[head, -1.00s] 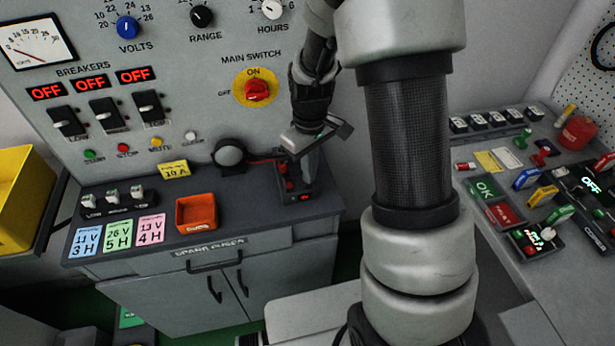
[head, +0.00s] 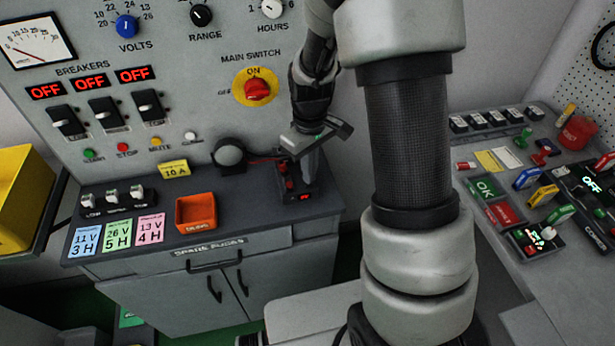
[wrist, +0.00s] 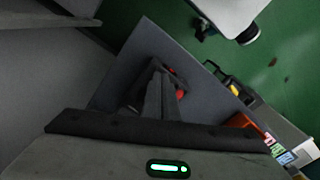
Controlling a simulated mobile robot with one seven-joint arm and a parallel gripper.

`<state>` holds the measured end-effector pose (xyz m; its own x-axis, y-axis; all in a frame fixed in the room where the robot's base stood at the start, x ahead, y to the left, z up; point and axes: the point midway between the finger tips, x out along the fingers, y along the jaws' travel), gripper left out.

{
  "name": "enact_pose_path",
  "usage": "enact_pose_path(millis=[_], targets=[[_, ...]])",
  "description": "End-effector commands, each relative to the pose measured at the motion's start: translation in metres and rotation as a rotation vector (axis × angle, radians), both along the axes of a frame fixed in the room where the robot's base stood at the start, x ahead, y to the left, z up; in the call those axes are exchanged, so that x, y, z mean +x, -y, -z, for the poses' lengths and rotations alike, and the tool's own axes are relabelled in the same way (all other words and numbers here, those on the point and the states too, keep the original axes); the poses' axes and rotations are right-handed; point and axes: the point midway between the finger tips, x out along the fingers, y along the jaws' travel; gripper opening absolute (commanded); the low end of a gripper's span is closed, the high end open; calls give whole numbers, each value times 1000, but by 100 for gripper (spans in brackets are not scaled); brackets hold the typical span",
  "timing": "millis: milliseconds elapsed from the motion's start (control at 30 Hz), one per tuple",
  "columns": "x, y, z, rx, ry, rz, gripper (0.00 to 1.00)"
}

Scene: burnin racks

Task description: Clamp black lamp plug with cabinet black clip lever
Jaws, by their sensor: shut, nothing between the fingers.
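A dark clip fixture (head: 299,196) with red parts and a small red-lit display stands at the right end of the cabinet top. My gripper (head: 309,172) points down at it from above, its fingers shut and empty. The fingers hide part of the fixture, so I cannot tell the clip lever's position or whether they touch it. A round dark lamp (head: 229,155) sits to the left, with a reddish cord (head: 262,160) running towards the fixture. I cannot make out the black plug. In the wrist view, red parts (wrist: 180,94) show beside my shut gripper (wrist: 158,68).
An orange bin (head: 196,212) and colored cards (head: 118,234) lie left on the cabinet top (head: 250,212). The panel with breakers and a red main switch (head: 257,90) rises behind. A side bench (head: 480,145) with several levers is at right.

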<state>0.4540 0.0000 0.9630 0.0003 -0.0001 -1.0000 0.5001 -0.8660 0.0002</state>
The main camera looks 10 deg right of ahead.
Motion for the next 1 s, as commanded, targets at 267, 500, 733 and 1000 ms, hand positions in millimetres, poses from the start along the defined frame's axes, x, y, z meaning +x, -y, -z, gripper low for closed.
enact_pose_path(millis=[267,500,733,1000], targets=[[0,0,5,0,0,0,0],[0,0,9,0,0,0,0],[0,0,8,0,-1,0,0],[0,0,-11,-1,-1,0,0]])
